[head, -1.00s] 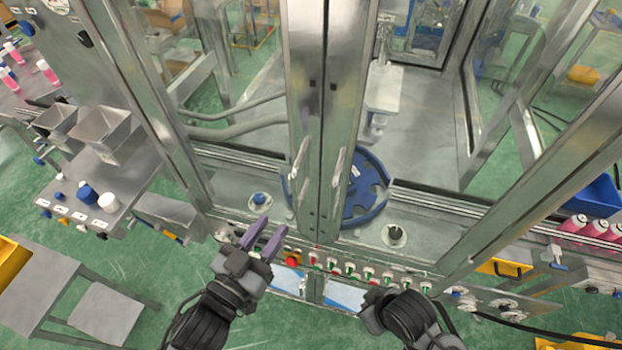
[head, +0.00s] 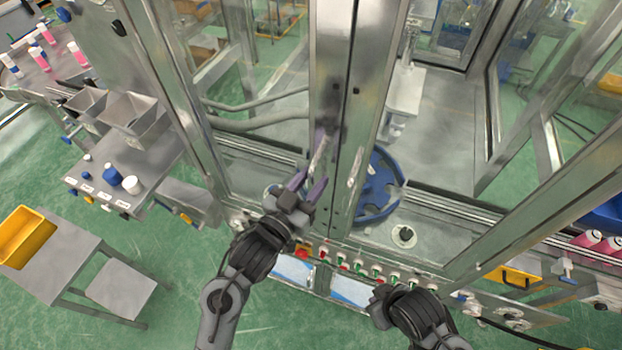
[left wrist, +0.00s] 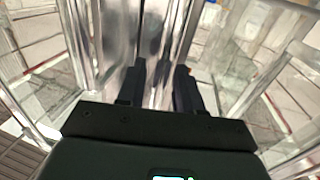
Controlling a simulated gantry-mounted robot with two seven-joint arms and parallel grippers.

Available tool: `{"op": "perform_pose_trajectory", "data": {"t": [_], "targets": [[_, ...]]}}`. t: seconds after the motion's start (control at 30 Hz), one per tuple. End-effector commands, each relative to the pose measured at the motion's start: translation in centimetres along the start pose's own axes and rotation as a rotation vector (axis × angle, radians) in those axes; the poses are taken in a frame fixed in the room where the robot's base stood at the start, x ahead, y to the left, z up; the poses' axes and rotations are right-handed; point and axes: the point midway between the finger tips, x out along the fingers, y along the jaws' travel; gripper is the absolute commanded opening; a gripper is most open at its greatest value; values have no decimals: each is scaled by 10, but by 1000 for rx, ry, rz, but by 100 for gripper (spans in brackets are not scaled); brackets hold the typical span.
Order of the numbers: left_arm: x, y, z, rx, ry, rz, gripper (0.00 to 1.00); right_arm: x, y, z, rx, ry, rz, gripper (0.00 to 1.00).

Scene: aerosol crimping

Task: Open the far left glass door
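The left glass door (head: 255,75) is shut, its wide metal frame (head: 328,70) against the neighbouring door's frame (head: 364,75). Its silver bar handle (head: 319,156) stands upright on that frame. My left gripper (head: 309,182) has its purple fingers apart, pointing at the lower part of this handle. In the left wrist view the dark fingers (left wrist: 162,80) are also apart, facing shiny metal; whether the handle lies between them is unclear. My right gripper (head: 382,305) is low, in front of the control panel; its fingers are not clear.
The neighbouring door has its own handle (head: 355,167) close to the right. A row of buttons (head: 350,265) runs below the doors. A blue star wheel (head: 375,190) sits behind the glass. A side table with bins (head: 130,120) is at left.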

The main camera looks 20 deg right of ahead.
Motion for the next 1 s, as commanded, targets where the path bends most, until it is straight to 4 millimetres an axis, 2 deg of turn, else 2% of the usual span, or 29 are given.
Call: {"op": "perform_pose_trajectory", "data": {"t": [0.27, 0.37, 0.5, 0.53, 0.87, 1.0], "targets": [[1, 0, 0, 0, 0, 0, 35, 0, -2, 0, 5, 1, -5, 0], [1, 0, 0, 0, 0, 0, 23, 0, -2, 0, 7, 1, -6, 0], [1, 0, 0, 0, 0, 0, 2, 0, -2, 0, 7, 1, -6, 0], [1, 0, 0, 0, 0, 0, 0, 0, -2, 0, 7, 1, -6, 0], [0, 0, 0, 0, 0, 3, 0, -1, -1, 0, 5, 0, -4, 0], [-6, 0, -1, 1, -1, 25, 0, -4, 0, -1, 0, 0, 0, 0]]}}
